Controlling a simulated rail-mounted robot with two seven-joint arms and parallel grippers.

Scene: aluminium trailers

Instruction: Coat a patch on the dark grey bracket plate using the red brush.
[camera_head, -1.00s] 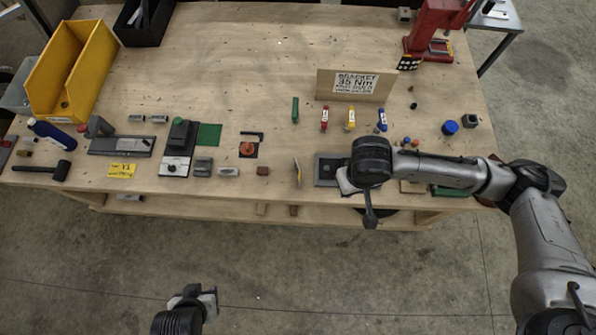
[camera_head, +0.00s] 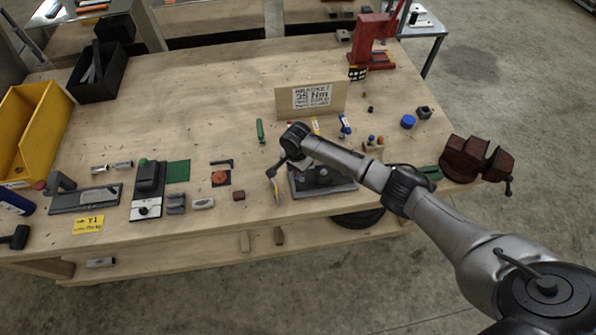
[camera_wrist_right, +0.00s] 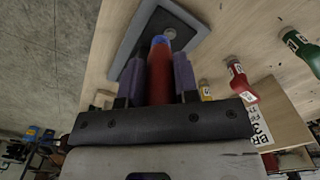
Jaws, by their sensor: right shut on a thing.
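My right gripper (camera_wrist_right: 160,78) is shut on the red brush (camera_wrist_right: 159,80), whose red body shows between the two fingers in the right wrist view. Its far end looks blue and is close to a round grey boss on the dark grey bracket plate (camera_wrist_right: 127,52); I cannot tell whether it touches. In the head view the bracket plate (camera_head: 342,184) lies near the table's front edge, partly covered by my right arm. The brush is hidden there behind my wrist. My left gripper is out of view.
A dark red vise (camera_head: 476,158) is at the right edge. The table's back middle is clear.

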